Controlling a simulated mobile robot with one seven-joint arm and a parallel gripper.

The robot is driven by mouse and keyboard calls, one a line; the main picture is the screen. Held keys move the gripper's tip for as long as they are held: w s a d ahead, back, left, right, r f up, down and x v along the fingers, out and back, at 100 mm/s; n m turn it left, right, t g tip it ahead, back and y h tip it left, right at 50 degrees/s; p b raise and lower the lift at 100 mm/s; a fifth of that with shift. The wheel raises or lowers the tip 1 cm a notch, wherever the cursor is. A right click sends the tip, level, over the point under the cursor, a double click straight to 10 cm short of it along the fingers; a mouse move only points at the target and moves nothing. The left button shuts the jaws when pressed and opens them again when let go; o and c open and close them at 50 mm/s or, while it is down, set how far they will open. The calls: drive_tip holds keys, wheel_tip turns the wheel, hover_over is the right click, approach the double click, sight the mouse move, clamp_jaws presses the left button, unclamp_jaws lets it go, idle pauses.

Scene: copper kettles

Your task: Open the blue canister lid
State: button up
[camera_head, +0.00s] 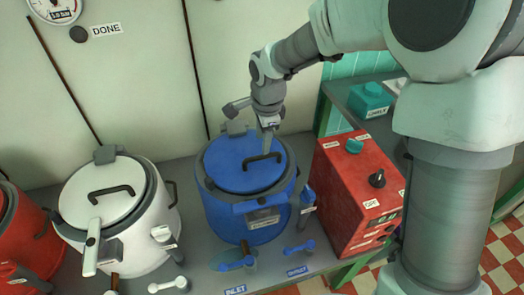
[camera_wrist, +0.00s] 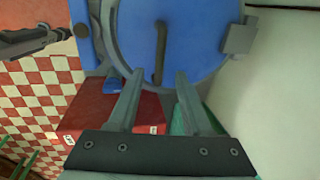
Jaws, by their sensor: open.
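The blue canister (camera_head: 243,210) stands on the grey counter with its blue lid (camera_head: 238,174) lying shut on top. A dark bar handle (camera_head: 262,160) runs across the lid. A grey hinge block sits at the lid's back edge. My gripper (camera_head: 267,145) is above the lid, close to the handle, pointing down. In the wrist view the lid (camera_wrist: 190,50) fills the top middle, and the handle (camera_wrist: 159,55) shows upright just beyond my open, empty gripper (camera_wrist: 156,82). The handle lies roughly in line with the gap between the fingers. I cannot tell whether they touch it.
A white canister (camera_head: 118,215) and a red canister (camera_head: 32,238) stand to the left. A red control box (camera_head: 358,190) with a black knob stands close on the right. Blue valve levers (camera_head: 300,247) and a white lever (camera_head: 168,284) sit along the front.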

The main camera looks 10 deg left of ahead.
sight(261, 156)
drive_tip(key=f, duration=0.4)
drive_tip(key=w+f, duration=0.1)
drive_tip(key=f, duration=0.1)
drive_tip(key=shift+w+a+f, duration=0.1)
drive_tip(key=shift+a+f, duration=0.15)
clamp_jaws()
idle(1.2)
